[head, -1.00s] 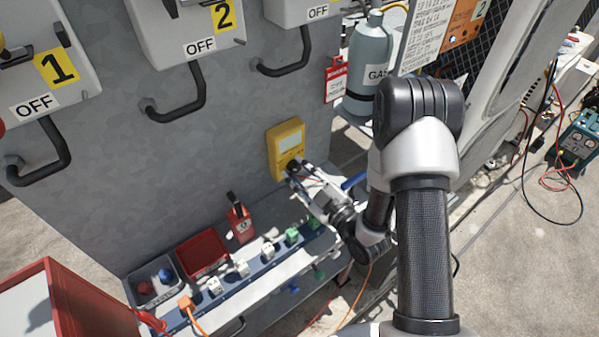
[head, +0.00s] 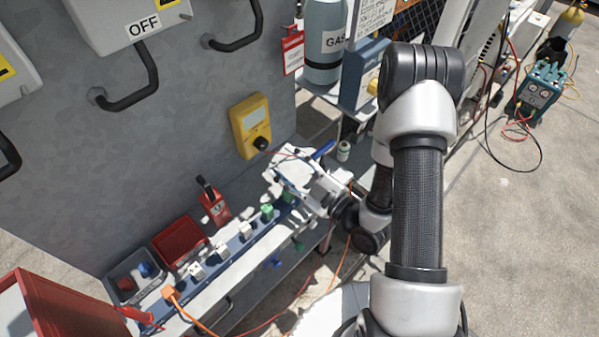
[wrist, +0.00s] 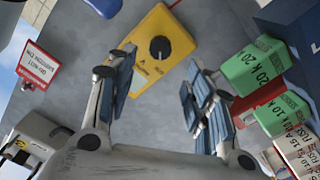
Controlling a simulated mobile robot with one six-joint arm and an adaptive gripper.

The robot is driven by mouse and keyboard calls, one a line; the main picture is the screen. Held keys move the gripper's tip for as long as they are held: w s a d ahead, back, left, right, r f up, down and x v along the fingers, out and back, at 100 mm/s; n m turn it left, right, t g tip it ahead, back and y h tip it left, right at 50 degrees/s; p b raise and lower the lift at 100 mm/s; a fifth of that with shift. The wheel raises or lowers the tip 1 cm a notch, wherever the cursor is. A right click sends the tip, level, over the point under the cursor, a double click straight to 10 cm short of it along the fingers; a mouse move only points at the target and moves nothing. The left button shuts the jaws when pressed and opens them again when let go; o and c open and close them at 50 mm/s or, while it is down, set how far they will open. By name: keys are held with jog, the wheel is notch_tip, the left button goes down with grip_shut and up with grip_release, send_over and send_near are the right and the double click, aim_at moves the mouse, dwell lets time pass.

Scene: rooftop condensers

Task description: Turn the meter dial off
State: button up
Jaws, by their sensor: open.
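The yellow meter (head: 242,112) is fixed to the grey wall, with a pale display in its upper part. Its black round dial (head: 261,143) is on the lower part. In the wrist view the meter (wrist: 140,66) and its dial (wrist: 161,48) are ahead, beyond the fingertips; I cannot read the dial's setting. My gripper (wrist: 162,85) is open and empty, its blue-padded fingers wide apart. In the head view my gripper (head: 288,170) is to the lower right of the dial, apart from it.
A narrow shelf with white and green blocks (head: 267,212), a red tag lock (head: 215,207) and a red bin (head: 180,240) is below the meter. Green blocks (wrist: 255,66) are near the right finger. A gas cylinder (head: 322,45) stands right of the wall.

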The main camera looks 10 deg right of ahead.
jog(key=shift+v, duration=2.05)
